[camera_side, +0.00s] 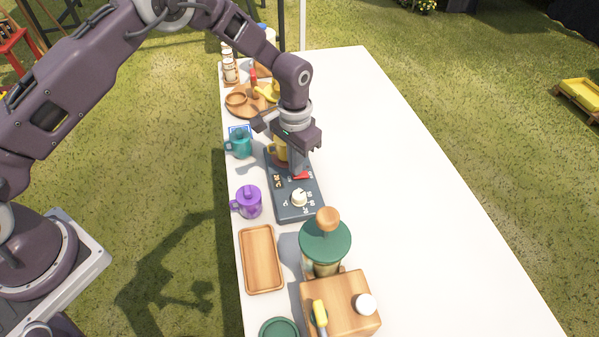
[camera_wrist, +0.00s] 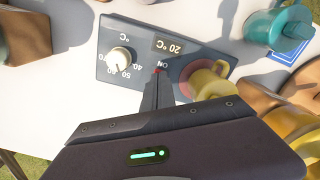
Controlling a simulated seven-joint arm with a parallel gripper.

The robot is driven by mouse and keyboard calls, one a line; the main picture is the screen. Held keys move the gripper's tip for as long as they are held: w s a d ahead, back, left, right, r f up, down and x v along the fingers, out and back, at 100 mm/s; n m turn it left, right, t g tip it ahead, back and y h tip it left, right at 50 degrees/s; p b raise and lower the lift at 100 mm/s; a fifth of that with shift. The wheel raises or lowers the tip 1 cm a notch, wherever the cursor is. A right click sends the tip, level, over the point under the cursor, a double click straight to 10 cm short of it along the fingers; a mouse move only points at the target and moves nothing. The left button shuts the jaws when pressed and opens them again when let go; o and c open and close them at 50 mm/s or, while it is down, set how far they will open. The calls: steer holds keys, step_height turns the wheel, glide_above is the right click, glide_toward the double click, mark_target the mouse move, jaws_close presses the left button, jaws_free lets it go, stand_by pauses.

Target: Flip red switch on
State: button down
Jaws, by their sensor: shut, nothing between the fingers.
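A dark grey control panel (camera_side: 287,208) lies on the white table below my arm. In the side view a red switch (camera_side: 300,175) shows on it just below my gripper (camera_side: 298,170). In the wrist view a small bit of the red switch (camera_wrist: 157,72) shows at the tips of my gripper (camera_wrist: 156,78), beside the "ON" marking. My fingers are shut, with nothing between them. They cover most of the switch, so its tilt and whether they touch it cannot be told. A white dial (camera_wrist: 120,60) with numbers sits on the same panel.
A yellow mug (camera_side: 279,150) stands at the panel's far end, close to my gripper. A teal mug (camera_side: 240,143) and a purple mug (camera_side: 248,201) stand to the left. A wooden tray (camera_side: 246,262) and a green-lidded jar (camera_side: 325,240) are nearer. The table's right side is clear.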

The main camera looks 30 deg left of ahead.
steer(key=shift+f, duration=0.55)
steer(key=shift+r, duration=3.5)
steer(key=s+a+r+n+t, duration=0.15)
steer(key=s+r, duration=0.25)
steer(key=r, duration=0.4)
steer(key=s+a+r+t, duration=0.1)
steer(key=s+a+r, duration=0.25)
steer(key=r, duration=0.35)
steer(key=s+a+r+t, duration=0.1)
steer(key=s+a+r, duration=0.1)
steer(key=s+r, duration=0.45)
steer(key=s+a+r+t, duration=0.1)
steer(key=s+a, duration=0.1)
steer(key=s, duration=0.6)
steer(key=s+a+r+n+t, duration=0.1)
steer(key=s+a, duration=0.1)
steer(key=s, duration=0.7)
steer(key=shift+s+a+r, duration=0.15)
steer(key=shift+s+r, duration=0.15)
steer(key=shift+r, duration=0.05)
steer(key=shift+n, duration=0.25)
